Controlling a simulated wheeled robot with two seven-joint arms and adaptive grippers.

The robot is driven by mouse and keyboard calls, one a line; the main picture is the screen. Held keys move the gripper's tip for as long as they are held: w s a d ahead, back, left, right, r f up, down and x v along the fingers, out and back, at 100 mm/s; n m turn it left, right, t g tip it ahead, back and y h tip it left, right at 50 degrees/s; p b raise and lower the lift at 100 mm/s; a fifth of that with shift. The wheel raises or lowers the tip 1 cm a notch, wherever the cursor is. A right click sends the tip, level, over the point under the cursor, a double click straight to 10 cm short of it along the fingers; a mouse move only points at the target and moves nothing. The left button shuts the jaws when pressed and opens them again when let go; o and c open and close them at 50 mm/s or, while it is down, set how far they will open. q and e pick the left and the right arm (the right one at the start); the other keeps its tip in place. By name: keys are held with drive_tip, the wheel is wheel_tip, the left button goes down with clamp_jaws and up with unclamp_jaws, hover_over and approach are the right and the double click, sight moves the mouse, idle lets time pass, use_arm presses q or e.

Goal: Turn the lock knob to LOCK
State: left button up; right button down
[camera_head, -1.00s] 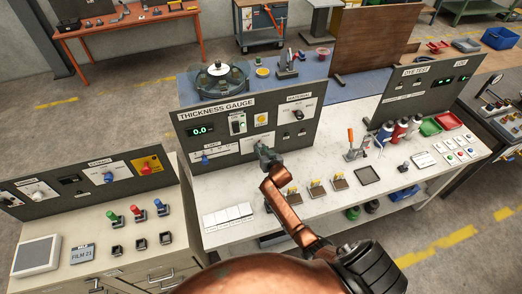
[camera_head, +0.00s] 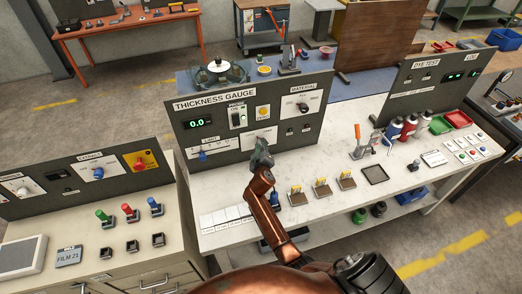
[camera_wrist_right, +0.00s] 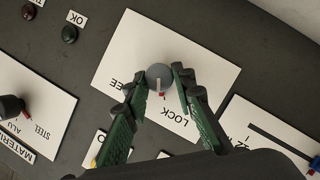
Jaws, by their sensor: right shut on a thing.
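The lock knob (camera_wrist_right: 157,72) is a round grey knob with a pale line and a small red mark, on a white plate (camera_wrist_right: 128,48) of the dark panel. The word LOCK and the end of another word, "EE", show upside down on the plate in the right wrist view. My right gripper (camera_wrist_right: 160,80) has its green-padded fingers on either side of the knob, shut on it. The pale line points between the two words. In the head view my right gripper (camera_head: 262,156) is at the THICKNESS GAUGE panel (camera_head: 220,130) and hides the knob. My left gripper is not in view.
A MATERIAL selector (camera_head: 302,106) and a blue LIMIT slider (camera_head: 203,155) sit on the same panel. Wooden-topped blocks (camera_head: 321,188) stand on the white bench right of my arm. A control desk (camera_head: 100,255) stands at left.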

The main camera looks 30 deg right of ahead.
drive_tip(key=shift+n+h+b, duration=0.3)
drive_tip(key=shift+n+b, duration=0.3)
drive_tip(key=shift+b, duration=0.2)
drive_tip(key=c, duration=1.6)
unclamp_jaws()
drive_tip(key=v, duration=0.7)
drive_tip(key=shift+s+a, duration=0.2)
